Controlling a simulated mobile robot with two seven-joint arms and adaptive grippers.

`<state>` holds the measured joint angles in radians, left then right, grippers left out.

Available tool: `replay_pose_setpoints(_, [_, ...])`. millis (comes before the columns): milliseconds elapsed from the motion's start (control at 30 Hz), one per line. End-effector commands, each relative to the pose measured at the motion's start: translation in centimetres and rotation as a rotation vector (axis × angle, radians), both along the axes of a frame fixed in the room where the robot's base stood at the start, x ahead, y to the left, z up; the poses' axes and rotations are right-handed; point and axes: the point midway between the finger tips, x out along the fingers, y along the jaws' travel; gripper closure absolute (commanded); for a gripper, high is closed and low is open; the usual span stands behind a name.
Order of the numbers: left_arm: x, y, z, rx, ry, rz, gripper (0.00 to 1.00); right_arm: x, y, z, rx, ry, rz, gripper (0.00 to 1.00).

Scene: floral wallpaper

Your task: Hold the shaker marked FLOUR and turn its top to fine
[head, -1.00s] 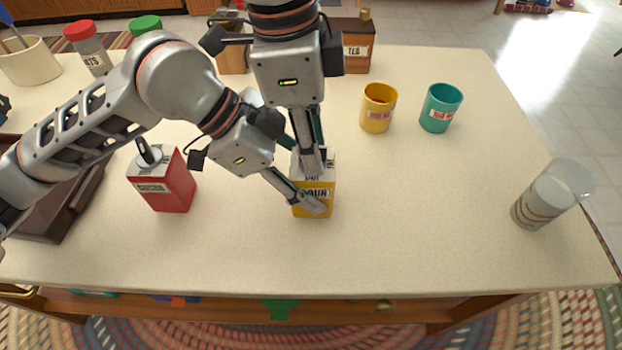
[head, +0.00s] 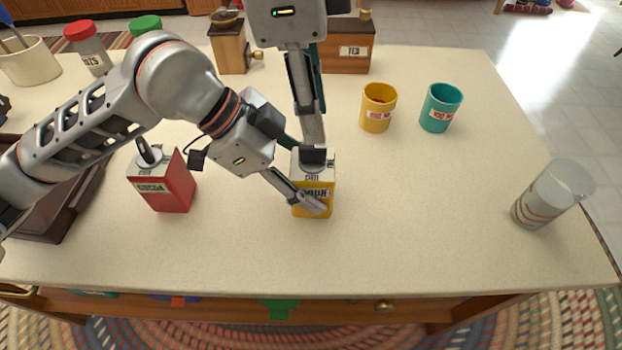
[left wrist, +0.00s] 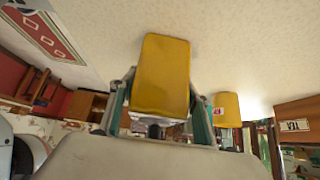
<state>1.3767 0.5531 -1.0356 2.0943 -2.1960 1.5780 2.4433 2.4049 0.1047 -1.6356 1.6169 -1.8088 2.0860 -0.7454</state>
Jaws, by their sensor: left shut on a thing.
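The yellow shaker (head: 327,182), with a dark-lettered label hard to read, stands upright on the counter in the middle of the head view. Its top is pale with small markings too small to read, and a dark knob (head: 313,157) sticks up from it. My left gripper (head: 310,205) is shut around the shaker's body from the left. In the left wrist view the shaker (left wrist: 162,75) sits between its fingers. My right gripper (head: 314,135) points down just above the knob; whether its fingers are apart is unclear.
A red canister (head: 175,185) with a dark knob stands left, next to a brown tray (head: 45,225). Wooden boxes (head: 345,52) are behind. The front right counter is clear.

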Motion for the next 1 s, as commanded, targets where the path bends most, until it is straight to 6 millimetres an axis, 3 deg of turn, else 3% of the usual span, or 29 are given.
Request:
replay_pose_setpoints(367, [0.0, 0.0, 0.0, 0.000, 0.001, 0.001, 0.74, 0.0, 0.0, 0.6, 0.000, 0.000, 0.001, 0.71])
replay_pose_setpoints(400, [0.0, 0.0, 0.0, 0.000, 0.001, 0.001, 0.43, 0.0, 0.0, 0.6, 0.000, 0.000, 0.001, 0.71])
replay_pose_setpoints(433, [0.0, 0.0, 0.0, 0.000, 0.001, 0.001, 0.35, 0.0, 0.0, 0.6, 0.000, 0.000, 0.001, 0.71])
replay_pose_setpoints(467, [0.0, 0.0, 0.0, 0.000, 0.001, 0.001, 0.34, 0.0, 0.0, 0.6, 0.000, 0.000, 0.001, 0.71])
replay_pose_setpoints(833, [0.0, 0.2, 0.2, 0.000, -0.001, 0.001, 0.34, 0.0, 0.0, 0.6, 0.000, 0.000, 0.001, 0.71])
replay_pose_setpoints(1000, [0.2, 1.4, 1.8, 0.000, -0.003, 0.004, 0.34, 0.0, 0.0, 0.6, 0.000, 0.000, 0.001, 0.71])
